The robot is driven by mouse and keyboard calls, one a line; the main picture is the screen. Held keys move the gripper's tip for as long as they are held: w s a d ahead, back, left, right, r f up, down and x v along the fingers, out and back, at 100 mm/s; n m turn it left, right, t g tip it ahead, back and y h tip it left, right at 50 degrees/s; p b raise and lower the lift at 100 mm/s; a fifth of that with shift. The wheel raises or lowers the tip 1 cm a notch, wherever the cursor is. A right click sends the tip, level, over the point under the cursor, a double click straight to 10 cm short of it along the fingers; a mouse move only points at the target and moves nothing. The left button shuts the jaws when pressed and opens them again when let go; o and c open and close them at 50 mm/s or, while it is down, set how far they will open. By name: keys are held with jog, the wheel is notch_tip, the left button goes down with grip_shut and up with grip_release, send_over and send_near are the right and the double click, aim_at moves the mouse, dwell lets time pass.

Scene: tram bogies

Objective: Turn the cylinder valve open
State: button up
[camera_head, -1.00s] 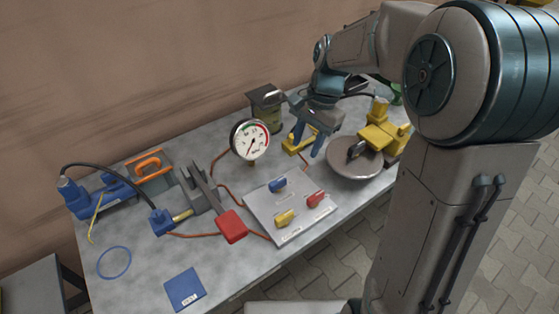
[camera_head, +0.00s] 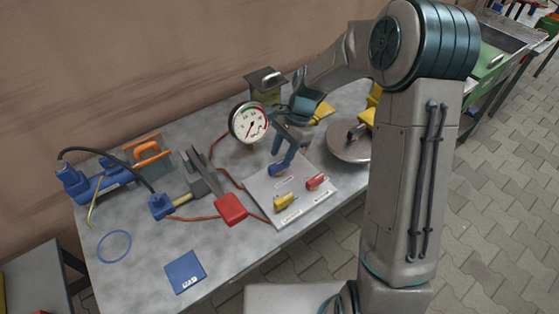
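A pale panel (camera_head: 262,208) lies on the bench with blue, yellow and red valve handles. The yellow handle (camera_head: 285,202) and red handle (camera_head: 316,182) are clear of my gripper. The blue handle (camera_head: 274,171) is at the panel's far left, partly covered by my fingers. My gripper (camera_head: 282,163) points down at it, its fingertips at or very near the handle. I cannot tell whether they touch it or how wide they are apart. The panel labels are too small to read, so which handle is the cylinder valve is unclear.
A round gauge (camera_head: 248,123) stands behind the panel. A yellow part (camera_head: 322,112) shows just right of my wrist. A red box (camera_head: 231,208) lies left of the panel.

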aim_at(278, 163)
jog(key=shift+x, duration=1.6)
